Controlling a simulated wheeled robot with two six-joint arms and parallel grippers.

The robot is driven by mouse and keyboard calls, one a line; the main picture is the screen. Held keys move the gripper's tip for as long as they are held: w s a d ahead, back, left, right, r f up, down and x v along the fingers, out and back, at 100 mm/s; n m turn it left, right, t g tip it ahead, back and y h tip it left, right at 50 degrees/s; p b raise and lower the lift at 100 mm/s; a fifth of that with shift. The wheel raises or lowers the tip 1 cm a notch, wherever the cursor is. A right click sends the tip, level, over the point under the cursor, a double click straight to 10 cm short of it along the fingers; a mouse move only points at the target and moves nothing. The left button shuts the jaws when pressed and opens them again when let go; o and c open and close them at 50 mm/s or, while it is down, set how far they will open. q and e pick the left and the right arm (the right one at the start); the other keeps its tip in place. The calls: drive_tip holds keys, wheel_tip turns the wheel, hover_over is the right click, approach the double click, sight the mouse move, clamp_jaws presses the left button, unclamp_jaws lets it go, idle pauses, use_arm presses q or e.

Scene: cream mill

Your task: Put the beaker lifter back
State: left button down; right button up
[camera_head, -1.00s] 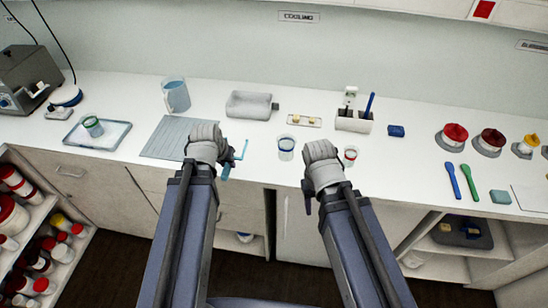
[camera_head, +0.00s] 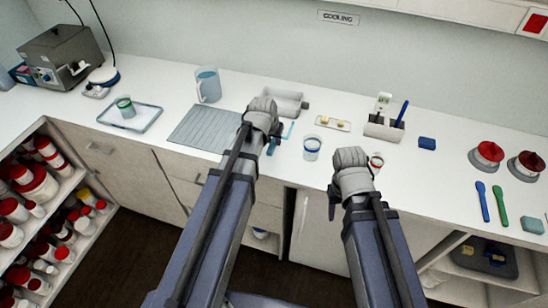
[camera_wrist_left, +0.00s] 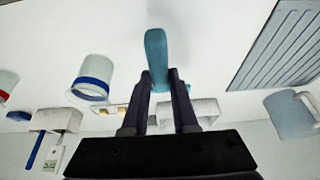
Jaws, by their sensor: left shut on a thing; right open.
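My left gripper (camera_head: 272,140) is shut on a teal tool, seemingly the beaker lifter (camera_head: 271,148). It is above the bench between the ribbed grey mat and the blue-banded beaker (camera_head: 312,147). In the left wrist view the lifter's teal handle (camera_wrist_left: 156,50) stands between the fingertips (camera_wrist_left: 160,75); the rest of it is hidden there. The blue-banded beaker (camera_wrist_left: 93,78) is beside it in that view. My right gripper (camera_head: 333,208) is open near the bench's front edge, its fingers mostly hidden by the wrist. A small red-banded beaker (camera_head: 376,162) stands just behind it.
The ribbed mat (camera_head: 203,128) and a jug (camera_head: 208,85) are at left; a grey holder (camera_head: 285,104) lies behind my left gripper. A green-banded beaker (camera_head: 125,107) stands on a tray (camera_head: 150,118). A rack (camera_head: 382,130) with a blue-handled tool stands at back right.

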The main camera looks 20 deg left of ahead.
sight(275, 157)
use_arm(q)
wheel_tip(275, 157, down, 3)
drive_tip(key=shift+f+b, duration=0.2)
drive_tip(key=shift+b, duration=0.85)
use_arm(e)
wheel_tip(275, 157, down, 3)
drive_tip(key=shift+f, duration=0.2)
use_arm(q)
wheel_tip(275, 157, down, 4)
drive_tip(key=b, duration=0.3)
drive_tip(key=shift+r+b, duration=0.15)
drive_tip(key=shift+b, duration=0.2)
use_arm(e)
wheel_tip(275, 157, down, 4)
drive_tip(key=shift+r, duration=0.15)
use_arm(q)
drive_tip(key=c, duration=0.7)
unclamp_jaws()
